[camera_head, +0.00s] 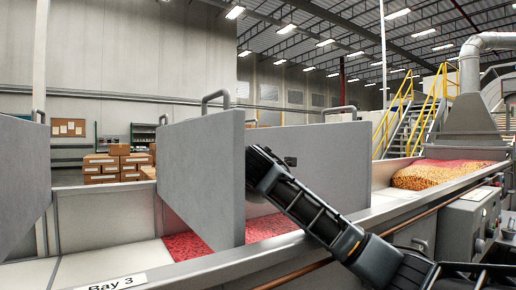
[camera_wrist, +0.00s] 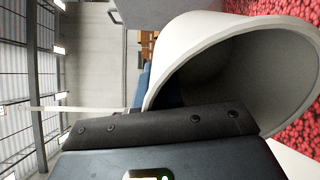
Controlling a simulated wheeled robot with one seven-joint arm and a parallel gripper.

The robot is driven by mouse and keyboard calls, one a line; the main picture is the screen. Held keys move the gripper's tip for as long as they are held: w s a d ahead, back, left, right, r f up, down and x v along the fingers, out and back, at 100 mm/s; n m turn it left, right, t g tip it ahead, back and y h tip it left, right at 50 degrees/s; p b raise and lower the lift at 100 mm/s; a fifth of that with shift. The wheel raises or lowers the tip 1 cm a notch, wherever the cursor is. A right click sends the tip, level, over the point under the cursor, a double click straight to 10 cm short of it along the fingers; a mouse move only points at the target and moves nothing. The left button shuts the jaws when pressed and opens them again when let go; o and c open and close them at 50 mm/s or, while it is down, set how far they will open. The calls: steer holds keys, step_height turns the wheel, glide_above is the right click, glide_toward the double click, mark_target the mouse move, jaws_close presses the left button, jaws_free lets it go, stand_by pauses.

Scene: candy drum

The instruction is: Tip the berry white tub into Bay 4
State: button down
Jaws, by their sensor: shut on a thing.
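The white tub (camera_wrist: 200,45) fills much of the wrist view, lying over on its side. Its mouth faces right and its grey inside shows no candy in the visible part. My gripper (camera_wrist: 160,130) is shut on the tub's wall. Red candy (camera_wrist: 300,85) lies beyond the mouth at the right of the wrist view. In the head view my gripper (camera_head: 264,165) is at the edge of a grey divider, which hides the tub. Red candy (camera_head: 270,226) lies right of that divider and also on its left. No Bay 4 label shows.
The tall grey divider (camera_head: 200,180) stands close beside my gripper; another divider (camera_head: 20,185) is at far left. A Bay 3 label (camera_head: 118,284) is on the front rim. Red and yellow candy (camera_head: 440,174) lies at far right. Cartons (camera_head: 118,163) stand behind.

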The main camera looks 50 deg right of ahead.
steer(key=shift+w+d+r+g+y+p, duration=0.45)
steer(key=shift+d+p, duration=0.2)
steer(key=shift+p, duration=1.55)
steer(key=shift+w+d+r+g+y+p, duration=0.2)
steer(key=shift+d+r+g+y+p, duration=0.3)
steer(key=shift+p, duration=1.65)
steer(key=shift+w+d+f+g+y+p, duration=0.25)
steer(key=shift+d+f+y+p, duration=0.1)
steer(key=shift+p, duration=0.5)
steer(key=shift+f, duration=0.2)
steer(key=shift+r, duration=0.1)
steer(key=p, duration=0.3)
steer(key=shift+w+d+r+g+y, duration=0.15)
steer(key=shift+d+r+g+y, duration=0.05)
steer(key=shift+g+y, duration=0.1)
steer(key=g+y+p, duration=0.1)
steer(key=p, duration=0.2)
steer(key=w+d+f+g+y+p, duration=0.1)
steer(key=p, duration=0.3)
steer(key=shift+f, duration=0.15)
steer(key=shift+w+d+f+g+y+p, duration=0.35)
steer(key=shift+f+g+y+p, duration=0.35)
steer(key=shift+p, duration=0.65)
steer(key=shift+w+d+f+g+y+p, duration=0.25)
steer(key=shift+f+g+y+p, duration=0.45)
steer(key=shift+p, duration=0.65)
